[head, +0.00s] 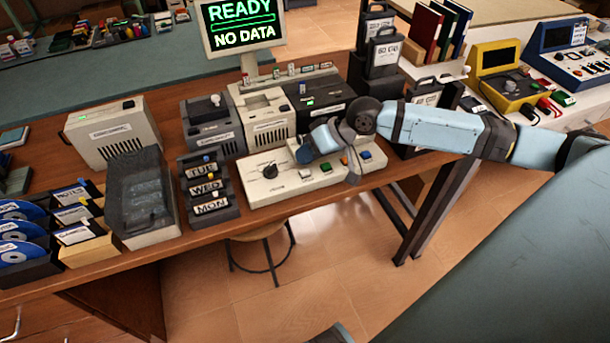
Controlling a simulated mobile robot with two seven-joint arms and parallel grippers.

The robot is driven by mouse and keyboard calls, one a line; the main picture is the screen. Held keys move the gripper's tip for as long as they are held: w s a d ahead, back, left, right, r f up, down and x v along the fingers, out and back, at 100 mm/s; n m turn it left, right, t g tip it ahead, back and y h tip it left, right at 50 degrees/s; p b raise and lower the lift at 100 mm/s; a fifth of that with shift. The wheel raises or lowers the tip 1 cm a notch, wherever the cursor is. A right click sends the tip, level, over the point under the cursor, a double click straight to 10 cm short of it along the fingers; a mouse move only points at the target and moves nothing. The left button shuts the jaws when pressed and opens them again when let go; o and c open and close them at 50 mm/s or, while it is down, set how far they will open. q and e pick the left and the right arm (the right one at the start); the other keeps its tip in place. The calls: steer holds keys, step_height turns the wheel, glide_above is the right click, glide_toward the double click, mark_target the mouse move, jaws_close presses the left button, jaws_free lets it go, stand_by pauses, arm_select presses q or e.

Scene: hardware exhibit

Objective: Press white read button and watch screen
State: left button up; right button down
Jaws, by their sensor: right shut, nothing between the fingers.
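A cream control box (246,190) sits at the front edge of the wooden desk. The screen (241,24) behind shows green "READY" above white "NO DATA". My right gripper (353,174) is shut and empty, pointing down over the right part of the box, right of the white button. Its hand hides part of the box's back; contact with the box cannot be told. My left gripper is out of view.
Left of the box stand a rack labelled TUE, WED, MON (208,190) and a grey clear-lidded bin (142,200). Grey and cream machines (265,118) stand close behind. A stool (262,238) is under the desk. Floor in front is open.

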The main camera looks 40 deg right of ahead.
steer(key=shift+f, duration=0.5)
stand_by(0.7)
stand_by(1.0)
steer(key=shift+f+p, duration=0.25)
steer(key=shift+p, duration=0.05)
steer(key=shift+f, duration=0.15)
steer(key=shift+f, duration=0.45)
stand_by(0.6)
steer(key=shift+r+p, duration=0.15)
steer(key=shift+p, duration=0.15)
steer(key=shift+r+p, duration=0.7)
steer(key=shift+p, duration=0.25)
